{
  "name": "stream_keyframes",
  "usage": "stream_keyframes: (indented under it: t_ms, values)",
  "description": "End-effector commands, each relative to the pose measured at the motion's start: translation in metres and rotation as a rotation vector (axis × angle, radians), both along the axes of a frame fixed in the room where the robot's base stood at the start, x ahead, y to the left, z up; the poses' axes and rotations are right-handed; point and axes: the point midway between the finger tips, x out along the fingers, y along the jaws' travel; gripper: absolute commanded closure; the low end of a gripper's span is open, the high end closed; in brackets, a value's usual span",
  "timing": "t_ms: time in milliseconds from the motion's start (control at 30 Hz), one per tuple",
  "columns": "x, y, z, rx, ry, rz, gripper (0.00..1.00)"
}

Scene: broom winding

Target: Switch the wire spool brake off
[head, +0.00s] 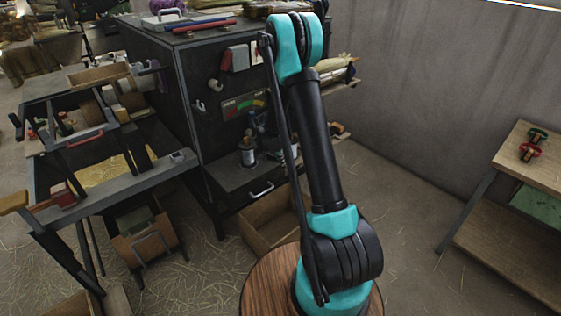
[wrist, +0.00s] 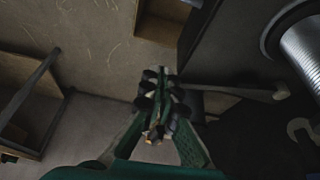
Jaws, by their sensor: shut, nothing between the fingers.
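In the wrist view my gripper (wrist: 160,84) is shut and empty, with its fingertips close together. A pale rod with a rounded knob (wrist: 279,92) runs to the right of the fingers; I cannot tell whether they touch it. A shiny ribbed metal cylinder (wrist: 303,42), perhaps the wire spool, is at the upper right. In the head view a small spool-like item (head: 247,155) stands on the dark cabinet's ledge, left of my arm. My gripper is mostly hidden there. I cannot make out which part is the brake or its setting.
The dark cabinet (head: 150,62) carries a coloured gauge (head: 244,104). A cluttered metal workbench (head: 140,172) stands on the left. A wooden table (head: 540,160) with red and green items is on the right. Open straw-strewn floor (head: 400,215) lies between my arm and that table.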

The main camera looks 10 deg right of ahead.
Motion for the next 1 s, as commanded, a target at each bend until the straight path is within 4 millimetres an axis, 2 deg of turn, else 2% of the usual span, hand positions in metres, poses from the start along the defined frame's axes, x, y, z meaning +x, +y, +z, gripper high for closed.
stream_keyframes:
  t_ms: [67, 367, 700, 1000]
  values:
    - [-0.002, 0.000, 0.002, 0.002, 0.001, 0.001, 1.00]
    - [-0.010, 0.010, 0.031, 0.002, 0.002, 0.003, 1.00]
    - [-0.023, 0.024, 0.077, 0.003, 0.002, 0.003, 1.00]
    - [-0.028, 0.029, 0.093, 0.003, 0.002, 0.003, 1.00]
